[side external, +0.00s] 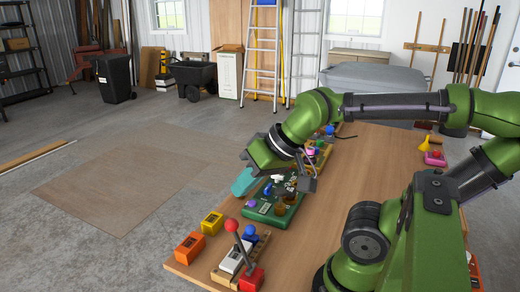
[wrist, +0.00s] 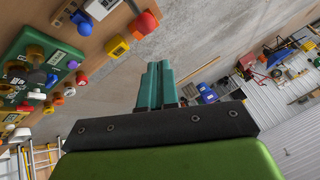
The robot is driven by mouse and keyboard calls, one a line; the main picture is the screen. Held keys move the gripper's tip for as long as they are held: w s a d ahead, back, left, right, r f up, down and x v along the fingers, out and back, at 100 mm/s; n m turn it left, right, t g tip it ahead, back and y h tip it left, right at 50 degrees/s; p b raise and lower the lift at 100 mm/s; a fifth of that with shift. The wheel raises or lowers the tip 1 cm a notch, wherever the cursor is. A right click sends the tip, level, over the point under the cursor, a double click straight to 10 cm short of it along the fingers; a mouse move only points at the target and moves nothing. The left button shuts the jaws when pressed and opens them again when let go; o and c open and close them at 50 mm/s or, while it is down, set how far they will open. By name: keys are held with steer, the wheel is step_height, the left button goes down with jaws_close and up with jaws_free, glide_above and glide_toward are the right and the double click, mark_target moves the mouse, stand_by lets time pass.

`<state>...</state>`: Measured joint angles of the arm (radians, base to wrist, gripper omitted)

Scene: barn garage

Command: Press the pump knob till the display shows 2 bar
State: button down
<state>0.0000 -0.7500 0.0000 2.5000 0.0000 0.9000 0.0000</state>
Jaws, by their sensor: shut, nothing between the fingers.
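My gripper (side external: 243,183) has teal fingers, pressed together and empty, held beside and above the left edge of the table. In the wrist view the shut fingers (wrist: 155,85) point away over the floor. A green board (side external: 290,211) with several coloured knobs lies on the table close to the gripper; in the wrist view the board (wrist: 68,50) is at upper left. It carries a purple knob (side external: 251,203) and a small pale panel (side external: 265,208); any reading is too small to make out. I cannot tell which knob is the pump knob. My wrist hides part of the board.
A red-ball lever (side external: 231,225), a white box (side external: 235,258), a blue knob (side external: 250,233), an orange box (side external: 190,246) and a yellow box (side external: 212,222) stand at the table's near end. More coloured parts line the left edge behind my gripper. The table's (side external: 340,185) middle is clear.

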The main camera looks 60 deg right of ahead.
stand_by(0.4)
steer(key=m+g+y, duration=0.3)
steer(key=m+y, duration=0.3)
steer(key=m, duration=2.2)
glide_above(283, 189)
step_height(283, 189, down, 3)
steer(key=shift+d+r, duration=0.1)
steer(key=shift+r, duration=0.05)
steer(key=shift+f, duration=4.4)
steer(key=shift+f, duration=0.1)
